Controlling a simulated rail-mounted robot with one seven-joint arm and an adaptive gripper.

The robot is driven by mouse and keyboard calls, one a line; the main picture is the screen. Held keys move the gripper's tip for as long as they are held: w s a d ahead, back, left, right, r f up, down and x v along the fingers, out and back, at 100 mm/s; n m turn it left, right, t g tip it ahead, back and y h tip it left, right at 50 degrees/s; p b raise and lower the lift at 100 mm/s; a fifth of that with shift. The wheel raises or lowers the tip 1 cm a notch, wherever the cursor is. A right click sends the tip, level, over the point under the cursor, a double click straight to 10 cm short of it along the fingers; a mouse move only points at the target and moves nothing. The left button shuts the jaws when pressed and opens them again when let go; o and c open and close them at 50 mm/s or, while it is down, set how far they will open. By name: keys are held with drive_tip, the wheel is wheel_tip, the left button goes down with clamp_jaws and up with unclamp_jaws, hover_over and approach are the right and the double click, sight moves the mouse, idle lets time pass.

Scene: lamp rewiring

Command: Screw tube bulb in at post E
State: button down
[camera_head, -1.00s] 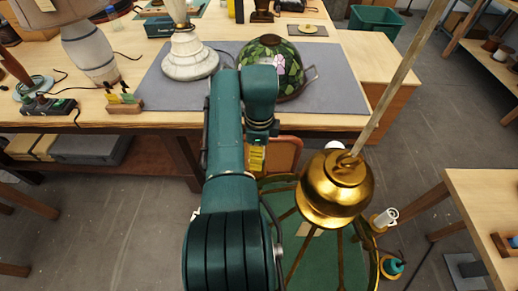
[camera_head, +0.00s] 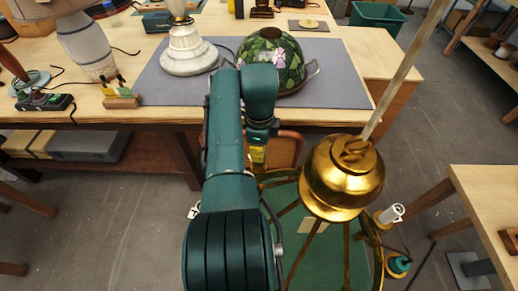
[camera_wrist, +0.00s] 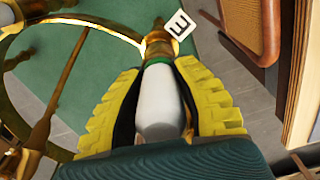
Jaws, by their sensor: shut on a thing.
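My gripper (camera_wrist: 165,105) has yellow ridged fingers and is shut on a white tube bulb (camera_wrist: 158,103). The bulb's far end, with a green band, meets a brass socket (camera_wrist: 158,45) on the ring of the hanging brass lamp. I cannot tell how deep it sits in the socket. A white tag (camera_wrist: 180,25) with a sideways letter that looks like E is beside this socket. In the head view a yellow part of my gripper (camera_head: 257,156) shows beside the ring, mostly hidden by my arm. The lamp's brass dome (camera_head: 343,180) hangs to its right.
A workbench with a grey mat (camera_head: 335,85) stands behind, bearing a stained-glass shade (camera_head: 275,60) and a pale lamp base (camera_head: 187,50). A white bulb (camera_head: 391,213) and a teal object (camera_head: 398,265) are at the ring's right side. Another table (camera_head: 490,200) is at right.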

drive_tip(key=m, duration=0.4)
drive_tip(key=shift+f+p, duration=0.1)
drive_tip(key=shift+p, duration=0.25)
drive_tip(key=m, duration=0.4)
drive_tip(key=shift+c, duration=1.8)
unclamp_jaws()
